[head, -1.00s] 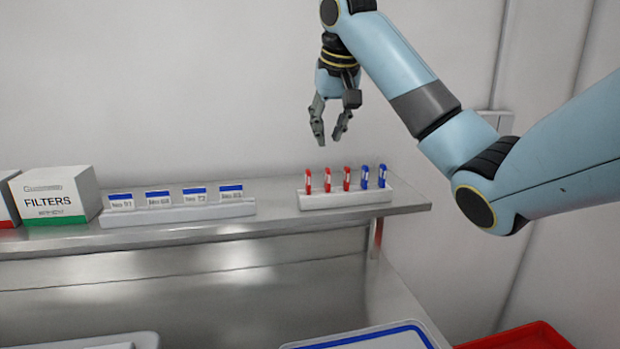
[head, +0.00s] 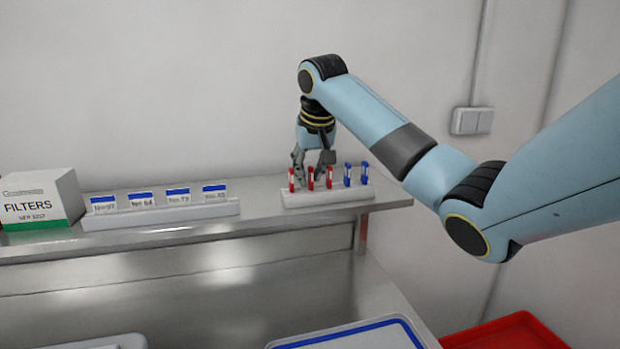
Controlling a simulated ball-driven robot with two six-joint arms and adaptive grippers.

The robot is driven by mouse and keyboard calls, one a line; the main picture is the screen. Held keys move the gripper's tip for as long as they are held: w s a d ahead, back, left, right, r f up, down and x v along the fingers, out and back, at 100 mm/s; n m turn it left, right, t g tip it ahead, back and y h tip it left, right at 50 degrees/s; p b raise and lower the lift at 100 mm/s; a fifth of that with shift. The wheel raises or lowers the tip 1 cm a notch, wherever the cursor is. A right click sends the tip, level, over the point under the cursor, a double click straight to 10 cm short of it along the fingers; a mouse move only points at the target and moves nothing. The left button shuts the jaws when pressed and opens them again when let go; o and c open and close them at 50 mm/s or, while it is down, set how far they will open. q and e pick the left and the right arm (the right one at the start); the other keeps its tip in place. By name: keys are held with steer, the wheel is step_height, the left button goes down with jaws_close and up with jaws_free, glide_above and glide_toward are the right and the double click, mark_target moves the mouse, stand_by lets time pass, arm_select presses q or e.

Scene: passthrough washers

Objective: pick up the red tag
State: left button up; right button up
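Several tags stand upright in a white holder (head: 330,197) on the steel shelf: a left red tag (head: 291,180), a middle red tag (head: 310,179), a right red tag (head: 329,178) and two blue tags to their right. My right gripper (head: 312,175) points down at the red tags, with its fingers apart, just behind or around the middle one. I cannot tell whether the fingers touch any tag. My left gripper is out of view.
A white FILTERS box (head: 41,200) and a white rack of blue-topped cards (head: 160,213) stand to the left on the shelf (head: 250,222). Below are a blue-rimmed tray (head: 350,332) and a red tray (head: 510,333). A wall switch (head: 472,121) is at right.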

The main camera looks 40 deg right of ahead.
jaws_close()
steer(key=shift+r, duration=0.2)
